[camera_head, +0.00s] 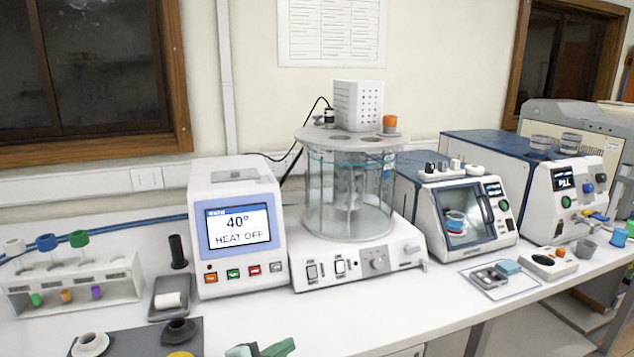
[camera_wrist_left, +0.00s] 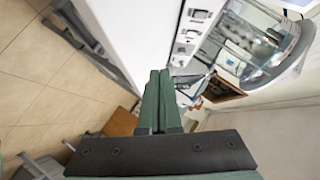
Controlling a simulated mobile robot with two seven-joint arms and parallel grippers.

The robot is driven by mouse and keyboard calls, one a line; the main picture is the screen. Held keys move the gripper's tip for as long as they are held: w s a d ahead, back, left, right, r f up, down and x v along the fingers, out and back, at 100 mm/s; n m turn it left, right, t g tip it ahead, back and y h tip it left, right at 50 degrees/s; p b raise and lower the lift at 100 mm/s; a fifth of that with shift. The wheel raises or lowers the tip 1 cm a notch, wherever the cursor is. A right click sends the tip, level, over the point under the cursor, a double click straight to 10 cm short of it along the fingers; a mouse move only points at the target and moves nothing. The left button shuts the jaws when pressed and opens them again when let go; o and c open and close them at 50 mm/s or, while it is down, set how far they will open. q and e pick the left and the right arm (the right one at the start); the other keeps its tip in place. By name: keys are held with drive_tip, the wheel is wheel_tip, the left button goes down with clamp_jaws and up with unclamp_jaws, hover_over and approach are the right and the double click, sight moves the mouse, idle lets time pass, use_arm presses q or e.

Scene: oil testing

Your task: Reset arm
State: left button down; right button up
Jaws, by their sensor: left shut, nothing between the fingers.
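My left gripper (camera_head: 262,349) shows only as green finger parts at the bottom edge of the head view, in front of the bench with the heater box. In the left wrist view, its two green fingers (camera_wrist_left: 157,76) lie together, shut and empty. The fingers touch nothing that I can see. The rest of the left arm is hidden below the head view. My right gripper is not in view.
The white bench carries a heater box (camera_head: 239,228) reading "40° HEAT OFF", a glass bath (camera_head: 321,196), a tube rack (camera_head: 72,287) and a dark mat (camera_head: 135,338). Two blue-and-white instruments stand at the right. The bench front near the middle is bare.

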use_arm(q)
drive_tip(key=s+a+f+n+y, duration=0.1)
drive_tip(key=s+a+f+n, duration=0.2)
drive_tip(key=s+f+n, duration=0.2)
drive_tip(key=s+a+f+n+g+y, duration=0.1)
drive_tip(key=s+a+f+n, duration=0.3)
drive_tip(key=s+f, duration=0.7)
drive_tip(key=s+a+f+n+g+y, duration=0.1)
drive_tip(key=s+a+f+n+y, duration=0.1)
drive_tip(key=s+f+n, duration=0.5)
wheel_tip(320, 180, down, 2)
drive_tip(key=shift+s+a+f+y, duration=0.1)
drive_tip(key=shift+s+a+y, duration=0.3)
drive_tip(key=shift+s+a, duration=0.6)
drive_tip(key=shift+s+d, duration=0.2)
drive_tip(key=shift+d, duration=0.1)
drive_tip(key=shift+a, duration=0.1)
